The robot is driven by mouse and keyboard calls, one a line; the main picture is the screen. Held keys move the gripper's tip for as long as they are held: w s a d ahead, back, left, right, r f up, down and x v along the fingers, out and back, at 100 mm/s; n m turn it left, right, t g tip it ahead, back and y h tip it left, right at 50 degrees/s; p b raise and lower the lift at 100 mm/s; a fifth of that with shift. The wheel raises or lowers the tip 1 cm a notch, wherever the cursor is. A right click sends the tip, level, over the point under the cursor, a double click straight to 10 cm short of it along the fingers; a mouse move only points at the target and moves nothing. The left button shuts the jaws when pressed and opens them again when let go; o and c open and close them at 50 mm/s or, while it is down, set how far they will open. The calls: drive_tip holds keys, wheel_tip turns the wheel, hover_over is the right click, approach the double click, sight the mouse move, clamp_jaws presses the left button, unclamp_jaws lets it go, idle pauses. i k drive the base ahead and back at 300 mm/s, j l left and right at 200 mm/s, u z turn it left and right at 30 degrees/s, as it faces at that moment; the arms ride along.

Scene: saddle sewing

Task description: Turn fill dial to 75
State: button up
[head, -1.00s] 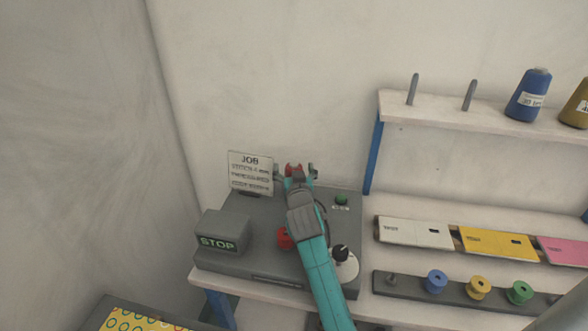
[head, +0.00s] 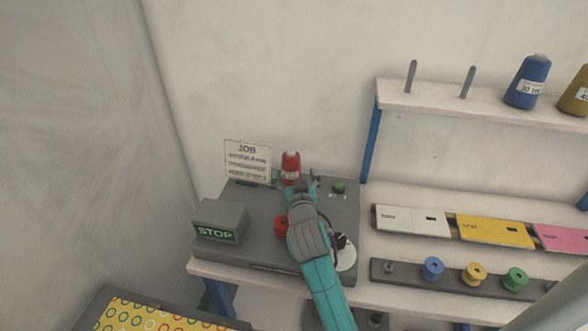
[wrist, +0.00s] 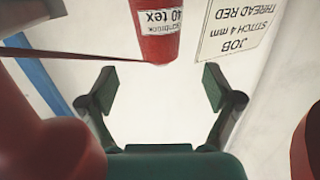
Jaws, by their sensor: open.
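The likely fill dial is a white disc (head: 346,261) with a black knob (head: 341,241), on the right front of the grey machine (head: 262,262). My arm partly covers it, and I cannot read its scale or setting. My gripper (head: 299,184) is open, over the back of the machine, behind and left of the dial. In the wrist view my gripper (wrist: 158,88) shows two spread fingers with nothing between them. A red thread cone (head: 291,167) stands just beyond the fingers; it also shows in the wrist view (wrist: 157,35).
A JOB card (head: 247,162) stands at the back left, a STOP display (head: 216,233) at the left. A red part (head: 280,227) and a green button (head: 338,187) are on the machine. Bobbins (head: 433,268) and a thread shelf (head: 440,97) are at right.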

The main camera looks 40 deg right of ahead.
sight(340, 239)
drive_tip(key=k+j, duration=0.85)
